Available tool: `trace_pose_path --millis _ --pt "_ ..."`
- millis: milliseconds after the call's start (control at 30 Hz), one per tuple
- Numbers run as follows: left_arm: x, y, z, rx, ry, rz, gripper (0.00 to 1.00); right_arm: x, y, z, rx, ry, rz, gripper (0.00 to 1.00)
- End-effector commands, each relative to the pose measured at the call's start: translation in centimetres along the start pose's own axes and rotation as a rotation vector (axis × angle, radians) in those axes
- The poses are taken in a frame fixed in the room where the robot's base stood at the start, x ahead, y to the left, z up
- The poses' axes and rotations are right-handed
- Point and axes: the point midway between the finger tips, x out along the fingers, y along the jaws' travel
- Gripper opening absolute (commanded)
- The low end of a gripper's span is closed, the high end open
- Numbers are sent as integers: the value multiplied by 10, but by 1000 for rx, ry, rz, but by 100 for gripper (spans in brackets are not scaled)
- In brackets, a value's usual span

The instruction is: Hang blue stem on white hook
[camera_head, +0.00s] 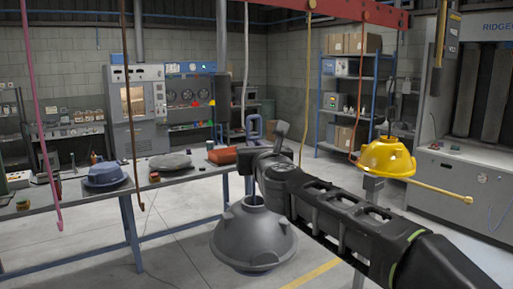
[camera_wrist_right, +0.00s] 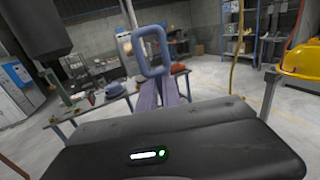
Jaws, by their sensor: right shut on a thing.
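The blue stem ends in an upright rounded loop (camera_head: 254,128), which also shows in the wrist view (camera_wrist_right: 141,50). My right gripper (camera_head: 258,155) is shut on the stem just below the loop. Below it is a large grey dome-shaped hood (camera_head: 253,240) with a bit of blue at its top; the join is partly hidden by my gripper. The white hook (camera_head: 244,75) hangs from above, its lower end close to the loop in the head view. A pale rod (camera_wrist_right: 129,14) runs down towards the loop in the wrist view. I cannot tell whether they touch. My left gripper is out of view.
A red beam (camera_head: 345,11) carries several hooks: pink (camera_head: 48,150), brown (camera_head: 128,110), yellow (camera_head: 307,80) and orange (camera_head: 358,100). A long workbench (camera_head: 110,205) at the left holds a blue hood (camera_head: 104,174) and a grey one (camera_head: 171,162).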

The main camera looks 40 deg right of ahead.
Motion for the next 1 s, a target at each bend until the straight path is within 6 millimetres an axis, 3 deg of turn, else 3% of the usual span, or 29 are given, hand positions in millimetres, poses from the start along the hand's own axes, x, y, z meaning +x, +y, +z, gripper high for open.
trace_pose_path --millis 433,1000 --pt "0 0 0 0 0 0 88 1 1 3 0 -5 0 0" --pt "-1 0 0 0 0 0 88 21 8 3 0 -5 -1 0"
